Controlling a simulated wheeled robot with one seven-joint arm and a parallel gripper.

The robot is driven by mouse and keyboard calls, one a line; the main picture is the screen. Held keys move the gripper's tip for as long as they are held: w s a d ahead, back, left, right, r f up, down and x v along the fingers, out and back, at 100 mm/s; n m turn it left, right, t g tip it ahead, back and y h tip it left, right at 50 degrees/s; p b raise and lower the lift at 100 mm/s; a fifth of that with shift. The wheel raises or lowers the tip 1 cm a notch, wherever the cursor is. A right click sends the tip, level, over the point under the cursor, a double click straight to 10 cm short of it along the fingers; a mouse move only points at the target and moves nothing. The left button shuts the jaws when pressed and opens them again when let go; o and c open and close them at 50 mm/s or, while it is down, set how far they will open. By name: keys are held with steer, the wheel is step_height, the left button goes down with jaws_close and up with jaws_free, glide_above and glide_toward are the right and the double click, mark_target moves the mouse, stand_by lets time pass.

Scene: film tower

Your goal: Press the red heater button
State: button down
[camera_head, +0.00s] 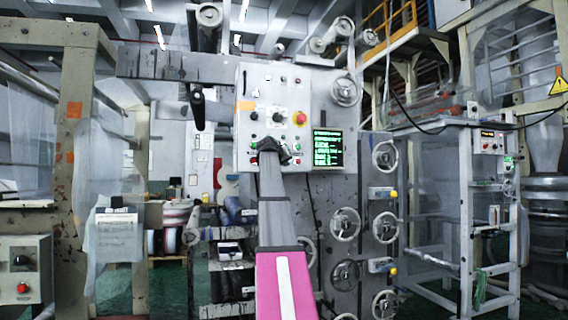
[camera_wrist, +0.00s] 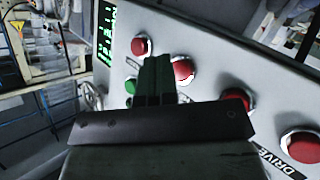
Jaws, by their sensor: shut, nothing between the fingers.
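The grey control panel (camera_head: 262,84) stands ahead with knobs, lamps and buttons. In the wrist view several red buttons show on its face: a small one (camera_wrist: 140,46), one beside my fingertips (camera_wrist: 183,70), one further right (camera_wrist: 237,98), and one by the word DRIVE (camera_wrist: 300,146). I cannot read a heater label, so I cannot tell which is the heater button. My gripper (camera_wrist: 158,60) is shut and empty, close to the panel between the small red button and its right neighbour. Contact cannot be judged. In the head view my gripper (camera_head: 274,146) covers part of the lower button row.
A green button (camera_wrist: 130,86) lies left of my fingers. A red emergency stop on yellow (camera_head: 300,119) and a lit green-text screen (camera_head: 327,148) are on the panel. Handwheels (camera_head: 346,224) stand to the right. A separate box with a red button (camera_head: 22,287) is lower left.

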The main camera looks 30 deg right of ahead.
steer(key=shift+s, duration=0.1)
steer(key=shift+s+a, duration=0.2)
steer(key=shift+s, duration=0.6)
steer(key=shift+s+a, duration=0.2)
steer(key=shift+s, duration=0.55)
steer(key=shift+s+a, duration=0.2)
steer(key=shift+s, duration=0.6)
